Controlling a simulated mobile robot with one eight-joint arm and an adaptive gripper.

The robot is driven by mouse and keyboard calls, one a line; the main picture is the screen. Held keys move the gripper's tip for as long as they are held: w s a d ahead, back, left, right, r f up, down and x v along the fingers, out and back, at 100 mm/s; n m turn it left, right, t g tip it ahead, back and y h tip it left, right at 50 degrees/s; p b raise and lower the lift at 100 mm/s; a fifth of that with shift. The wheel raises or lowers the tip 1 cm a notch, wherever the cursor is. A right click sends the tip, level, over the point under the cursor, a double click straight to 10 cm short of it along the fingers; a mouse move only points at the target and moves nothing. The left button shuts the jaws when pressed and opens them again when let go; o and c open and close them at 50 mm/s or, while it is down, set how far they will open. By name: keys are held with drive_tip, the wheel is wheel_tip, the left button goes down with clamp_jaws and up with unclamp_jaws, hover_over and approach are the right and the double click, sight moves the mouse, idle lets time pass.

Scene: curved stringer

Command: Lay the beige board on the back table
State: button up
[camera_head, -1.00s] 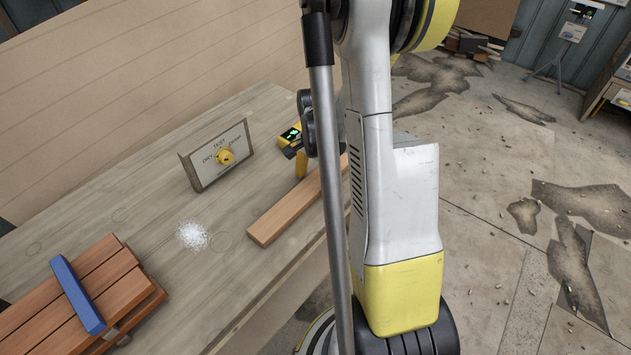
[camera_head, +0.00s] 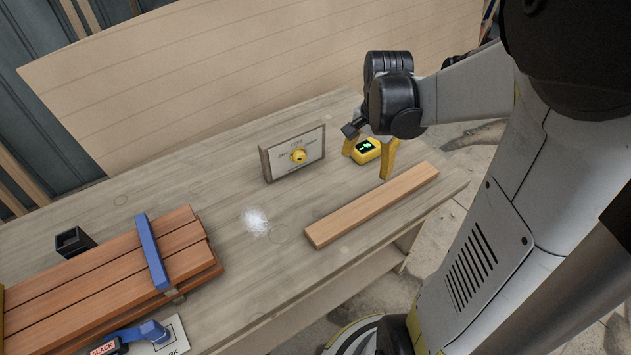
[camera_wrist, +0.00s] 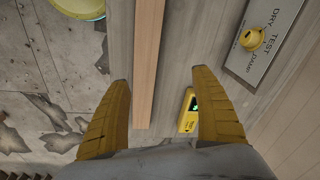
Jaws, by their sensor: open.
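A light tan-brown board (camera_head: 372,205), the nearest match to the beige board, lies flat along the front right part of the wooden table (camera_head: 335,262). My gripper (camera_head: 366,164) hangs near the board's far right side with its yellow fingers pointing down. In the wrist view my gripper (camera_wrist: 160,80) is open and empty. The board (camera_wrist: 146,60) shows there below and between the spread fingers, running lengthwise away from them. I cannot tell the exact height gap. Which table counts as the back table is not clear.
A yellow meter (camera_head: 364,150) lies close beside my fingers. Stacked reddish boards (camera_head: 110,275) under a blue bar (camera_head: 152,250) fill the left. A white powder patch (camera_head: 256,222) lies mid-table. A large panel (camera_head: 220,75) rises behind.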

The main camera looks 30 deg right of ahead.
drive_tip(key=s+a+r+n+t, duration=0.2)
drive_tip(key=a+r+n, duration=0.1)
drive_tip(key=a, duration=0.3)
drive_tip(key=s+a+r+n+t, duration=0.2)
drive_tip(key=a+r+n, duration=0.1)
drive_tip(key=a+n, duration=0.3)
drive_tip(key=s+a+r+n+t, duration=0.1)
drive_tip(key=s+a+r+n, duration=0.1)
drive_tip(key=a+n, duration=0.2)
drive_tip(key=a, duration=0.3)
drive_tip(key=shift+s+a+r+t+y, duration=0.35)
drive_tip(key=shift+r+t+y, duration=0.05)
